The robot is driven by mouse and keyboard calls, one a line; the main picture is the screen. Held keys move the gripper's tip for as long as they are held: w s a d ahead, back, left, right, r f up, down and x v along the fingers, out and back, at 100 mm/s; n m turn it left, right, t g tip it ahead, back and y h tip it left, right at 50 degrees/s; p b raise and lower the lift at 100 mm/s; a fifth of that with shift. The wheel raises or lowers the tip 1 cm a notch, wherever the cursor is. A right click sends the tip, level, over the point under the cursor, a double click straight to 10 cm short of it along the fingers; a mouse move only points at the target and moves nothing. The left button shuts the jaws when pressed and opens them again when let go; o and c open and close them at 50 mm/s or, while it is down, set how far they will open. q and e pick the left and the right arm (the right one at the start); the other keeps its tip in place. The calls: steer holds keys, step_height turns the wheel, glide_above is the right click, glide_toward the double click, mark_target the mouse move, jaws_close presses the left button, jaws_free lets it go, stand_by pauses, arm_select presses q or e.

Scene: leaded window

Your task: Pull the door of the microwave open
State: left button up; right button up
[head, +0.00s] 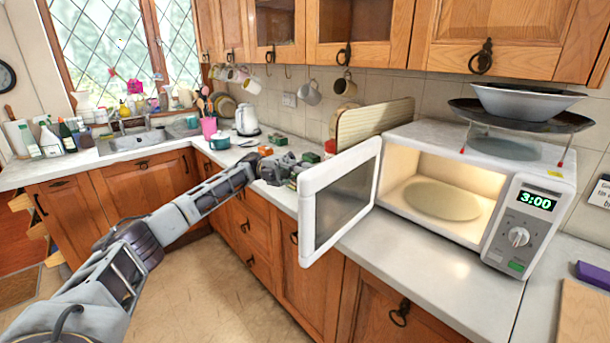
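The white microwave (487,232) stands on the counter at the right, its lit cavity and round glass plate (442,200) in plain sight. Its door (340,197) stands wide open, swung out to the left past the counter's front edge, with the dark window facing the cavity. My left gripper (303,166) is at the outer side of the door, near its top edge. The door hides part of the gripper, so I cannot tell whether the fingers are open or shut, or whether they touch the door. My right gripper is not in view.
A pan and bowl (525,104) stand on a rack on top of the microwave. A board (372,125) leans behind the door. A kettle (247,121) and a teal pot (220,141) stand farther left. Counter in front of the microwave (420,255) is clear.

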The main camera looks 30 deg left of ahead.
arm_select(q)
steer(key=shift+o, duration=1.2)
steer(key=shift+a, duration=0.2)
steer(key=v, duration=0.7)
stand_by(0.3)
